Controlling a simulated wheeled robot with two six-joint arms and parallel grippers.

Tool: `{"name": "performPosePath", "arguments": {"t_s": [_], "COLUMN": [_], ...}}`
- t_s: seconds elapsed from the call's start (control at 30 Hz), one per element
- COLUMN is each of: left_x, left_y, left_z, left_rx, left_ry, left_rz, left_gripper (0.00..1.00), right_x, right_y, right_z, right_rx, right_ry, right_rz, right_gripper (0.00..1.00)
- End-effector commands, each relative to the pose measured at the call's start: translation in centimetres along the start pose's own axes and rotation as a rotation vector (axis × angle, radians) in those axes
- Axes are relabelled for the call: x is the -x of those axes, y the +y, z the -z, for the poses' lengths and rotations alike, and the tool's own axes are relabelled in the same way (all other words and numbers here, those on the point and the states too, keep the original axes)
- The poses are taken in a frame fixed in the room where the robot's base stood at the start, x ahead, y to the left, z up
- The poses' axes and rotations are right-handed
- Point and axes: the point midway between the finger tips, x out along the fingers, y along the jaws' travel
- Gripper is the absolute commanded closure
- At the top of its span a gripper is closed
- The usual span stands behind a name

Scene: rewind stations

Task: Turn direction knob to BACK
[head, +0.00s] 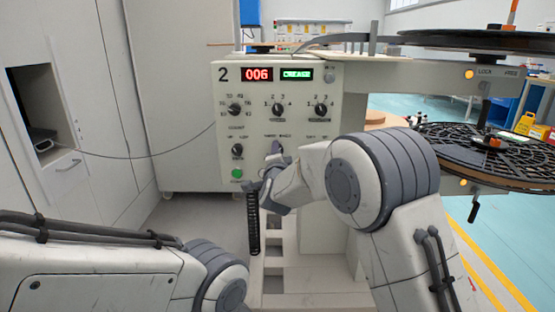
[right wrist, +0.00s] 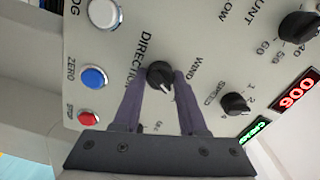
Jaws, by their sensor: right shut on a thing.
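The direction knob (right wrist: 159,74) is a black round knob on the beige panel (head: 221,100) of station 2. In the right wrist view the word DIRECTION is beside it, WIND is at one side, and a small label I cannot read is below. Its pale pointer mark tilts toward the lower right of that view. My right gripper (right wrist: 159,84) has its two purple-grey fingers on either side of the knob, shut on it. In the head view my right gripper (head: 277,152) is at the panel and mostly covers this knob. My left gripper is out of view; only its arm shows.
Close by are a speed knob (right wrist: 235,104), a count knob (right wrist: 299,25), a white button (right wrist: 104,13), a blue button (right wrist: 93,77) and a red button (right wrist: 89,118). Large black reels (head: 475,150) stand at the right.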

Motion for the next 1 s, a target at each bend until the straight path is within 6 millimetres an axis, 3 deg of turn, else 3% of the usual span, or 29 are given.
{"name": "performPosePath", "arguments": {"t_s": [0.53,0.57,0.6,0.63,1.0], "left_x": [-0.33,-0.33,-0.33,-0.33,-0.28], "left_y": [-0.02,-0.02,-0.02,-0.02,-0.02], "left_z": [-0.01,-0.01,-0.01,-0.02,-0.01], "left_rx": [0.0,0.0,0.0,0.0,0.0], "left_ry": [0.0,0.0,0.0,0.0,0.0], "left_rz": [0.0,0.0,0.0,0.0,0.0], "left_gripper": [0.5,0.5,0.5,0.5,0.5], "right_x": [0.0,0.0,0.0,0.0,0.31], "right_y": [0.09,0.09,0.09,0.09,-0.01], "right_z": [0.02,0.01,0.01,0.01,-0.04], "right_rx": [-0.027,-0.027,-0.027,-0.027,-0.025], "right_ry": [0.0,0.0,0.0,0.0,-0.001], "right_rz": [-0.003,-0.003,-0.003,-0.002,-0.001], "right_gripper": [1.0,0.51,0.36,0.29,0.29]}}
